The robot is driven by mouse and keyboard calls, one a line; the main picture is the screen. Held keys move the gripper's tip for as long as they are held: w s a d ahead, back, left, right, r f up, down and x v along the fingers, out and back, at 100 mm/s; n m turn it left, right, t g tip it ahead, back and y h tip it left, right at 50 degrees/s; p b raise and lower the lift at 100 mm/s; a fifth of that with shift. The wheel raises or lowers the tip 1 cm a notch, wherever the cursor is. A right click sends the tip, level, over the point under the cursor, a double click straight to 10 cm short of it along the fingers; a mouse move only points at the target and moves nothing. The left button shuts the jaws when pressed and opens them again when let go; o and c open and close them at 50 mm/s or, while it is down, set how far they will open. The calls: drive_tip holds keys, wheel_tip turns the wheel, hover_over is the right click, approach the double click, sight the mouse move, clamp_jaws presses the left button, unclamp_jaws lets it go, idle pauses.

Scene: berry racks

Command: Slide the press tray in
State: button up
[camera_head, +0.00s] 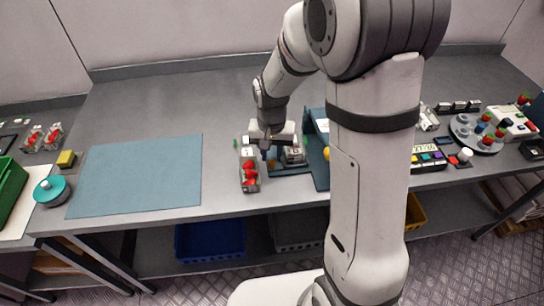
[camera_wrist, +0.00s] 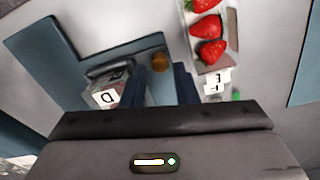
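The press (camera_head: 318,165) is a teal frame right of centre on the bench. A grey, partly clear tray-like part (camera_head: 293,156) sits at it, with a white lettered block. In the wrist view this part (camera_wrist: 118,80) lies left of my fingers, with a block marked D. A small orange-brown knob (camera_wrist: 160,62) shows just beyond the gap between my fingertips; it also shows in the head view (camera_head: 271,162). My gripper (camera_wrist: 160,85) points down over the bench at the press's left side. Its two dark blue fingers are apart, with nothing seen between them. Whether they touch the knob is unclear.
A clear rack of strawberries (camera_wrist: 208,28) lies close beside my right finger in the wrist view, with lettered blocks at its end. A blue mat (camera_head: 137,177) lies clear to the left. A grey round plate (camera_head: 478,133) and a keypad (camera_head: 428,157) stand on the right.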

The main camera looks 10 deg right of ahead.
drive_tip(key=shift+f, duration=1.25)
clamp_jaws()
